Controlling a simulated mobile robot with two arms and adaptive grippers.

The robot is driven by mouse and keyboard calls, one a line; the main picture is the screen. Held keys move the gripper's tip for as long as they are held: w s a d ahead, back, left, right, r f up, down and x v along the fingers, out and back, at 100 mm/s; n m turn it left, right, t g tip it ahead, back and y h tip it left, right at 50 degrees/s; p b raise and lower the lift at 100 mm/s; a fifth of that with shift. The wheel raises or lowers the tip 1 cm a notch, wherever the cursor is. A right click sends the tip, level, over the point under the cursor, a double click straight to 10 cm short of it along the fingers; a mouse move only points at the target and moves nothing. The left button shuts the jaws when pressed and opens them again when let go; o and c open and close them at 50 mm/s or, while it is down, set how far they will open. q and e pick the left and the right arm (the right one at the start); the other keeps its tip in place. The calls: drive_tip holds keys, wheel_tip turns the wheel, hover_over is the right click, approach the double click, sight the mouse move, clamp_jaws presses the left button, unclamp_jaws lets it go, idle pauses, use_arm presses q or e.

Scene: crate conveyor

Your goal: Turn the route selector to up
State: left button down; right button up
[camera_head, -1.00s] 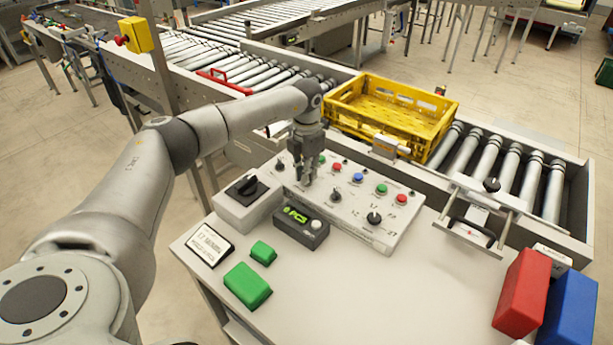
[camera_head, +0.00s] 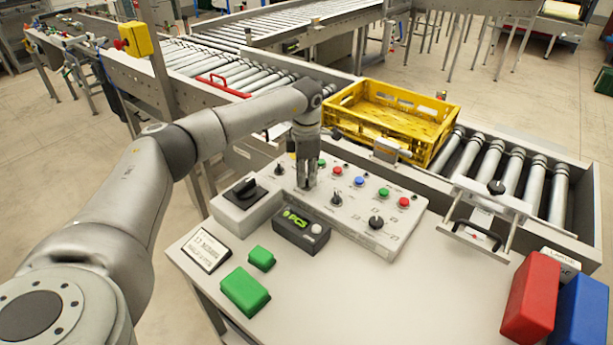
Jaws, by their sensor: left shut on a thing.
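The light-grey control panel (camera_head: 345,221) on the table carries a row of black knobs and several coloured buttons. My left gripper (camera_head: 307,185) points straight down at the panel's left half, with its fingers shut at the panel face on a small knob that they hide. One black knob (camera_head: 279,169) shows to its left. Another knob (camera_head: 336,198) and a larger one (camera_head: 376,223) show to its right. The panel labels are too small to read, so I cannot tell which way the held knob points. My right gripper is out of view.
A grey box with a black rotary switch (camera_head: 244,189) and a dark display box (camera_head: 301,231) stand close to the gripper. A yellow crate (camera_head: 380,134) sits on the rollers behind.

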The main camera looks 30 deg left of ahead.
use_arm(q)
drive_tip(key=shift+r, duration=0.15)
drive_tip(key=c, duration=1.5)
unclamp_jaws()
drive_tip(key=shift+c, duration=0.2)
wheel_tip(320, 180, up, 12)
